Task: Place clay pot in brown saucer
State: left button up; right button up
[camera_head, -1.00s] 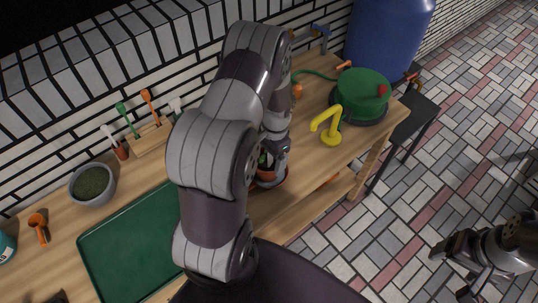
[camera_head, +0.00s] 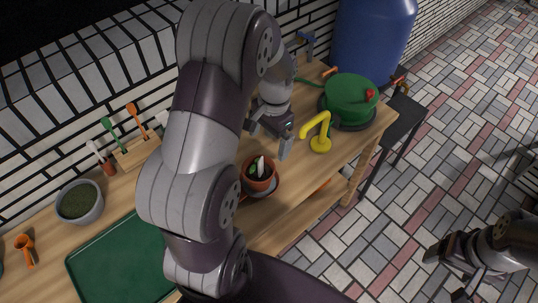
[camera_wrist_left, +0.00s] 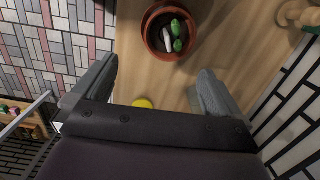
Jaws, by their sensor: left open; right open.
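The clay pot (camera_head: 258,177), reddish-brown with a small green plant and a white tag-like piece, stands upright near the table's front edge. The brown saucer (camera_head: 276,189) shows as a rim beneath it, and the pot appears to sit in it. The pot also shows at the top of the left wrist view (camera_wrist_left: 151,36). My left gripper (camera_head: 268,138) is open and empty, apart from the pot and behind it in the head view. Its spread fingers show in the left wrist view (camera_wrist_left: 157,80). My right gripper (camera_head: 447,274) is open and empty over the floor at the right.
A yellow tap-like piece (camera_head: 320,143) and a green round container (camera_head: 350,98) stand to the right on the table. A green tray (camera_head: 120,260), a grey bowl (camera_head: 80,203) and a wooden tool holder (camera_head: 138,152) are at the left. My left arm covers the table's middle.

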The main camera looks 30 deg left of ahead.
pick_arm(q)
jog(key=s+d+r+n+t, duration=0.2)
jog(key=s+d+r, duration=0.1)
jog(key=s+d, duration=0.5)
jog(key=shift+s+d+n+t, duration=0.3)
jog(key=shift+s+d, duration=0.1)
jog(key=shift+d, duration=0.65)
